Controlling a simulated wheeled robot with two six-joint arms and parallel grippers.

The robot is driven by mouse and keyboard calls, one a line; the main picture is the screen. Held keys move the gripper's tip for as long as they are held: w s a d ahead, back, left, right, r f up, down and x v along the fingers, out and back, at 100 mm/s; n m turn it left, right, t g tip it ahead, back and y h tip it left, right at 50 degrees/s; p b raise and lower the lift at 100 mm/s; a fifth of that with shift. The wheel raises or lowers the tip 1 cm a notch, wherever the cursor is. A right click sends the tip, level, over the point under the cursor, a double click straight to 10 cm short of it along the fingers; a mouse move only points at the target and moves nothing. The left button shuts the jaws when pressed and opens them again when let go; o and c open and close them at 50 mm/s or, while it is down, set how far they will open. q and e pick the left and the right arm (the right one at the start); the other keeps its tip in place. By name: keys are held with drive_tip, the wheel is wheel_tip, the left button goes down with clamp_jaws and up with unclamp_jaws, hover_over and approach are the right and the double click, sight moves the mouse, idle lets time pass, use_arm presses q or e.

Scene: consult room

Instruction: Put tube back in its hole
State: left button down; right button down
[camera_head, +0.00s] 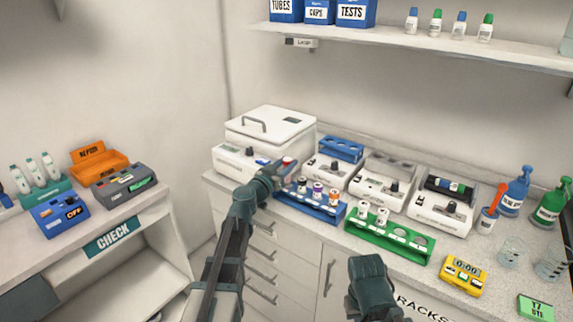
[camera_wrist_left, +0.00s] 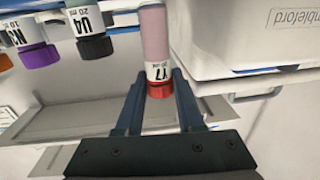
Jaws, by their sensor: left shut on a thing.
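My left gripper (camera_head: 285,167) is shut on a tube with a red cap and a label reading Y7 (camera_wrist_left: 159,73). In the left wrist view its fingers (camera_wrist_left: 158,88) close around the tube near the red cap. In the head view the red cap (camera_head: 289,160) shows at the fingertips, near the left end of the blue tube rack (camera_head: 322,211). That rack holds several capped tubes, among them a black-capped U4 (camera_wrist_left: 92,30) and a purple-capped one (camera_wrist_left: 38,52). The rack's holes are mostly hidden. My right gripper (camera_head: 368,268) is at the bottom; its fingertips are unclear.
A green rack (camera_head: 420,252) with two white-capped tubes stands to the right. White machines (camera_head: 335,168) line the counter behind. A yellow timer (camera_head: 463,277) and a green card reading Y7 (camera_head: 535,308) lie at the front right. A lidded white machine (camera_head: 262,140) stands left.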

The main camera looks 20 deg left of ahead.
use_arm(q)
drive_tip(key=shift+f, duration=0.15)
drive_tip(key=shift+f+b, duration=2.3)
drive_tip(key=shift+b, duration=0.15)
drive_tip(key=shift+c, duration=2.2)
unclamp_jaws()
drive_tip(key=v, duration=1.3)
drive_tip(key=shift+s, duration=0.4)
drive_tip(key=shift+a, duration=0.1)
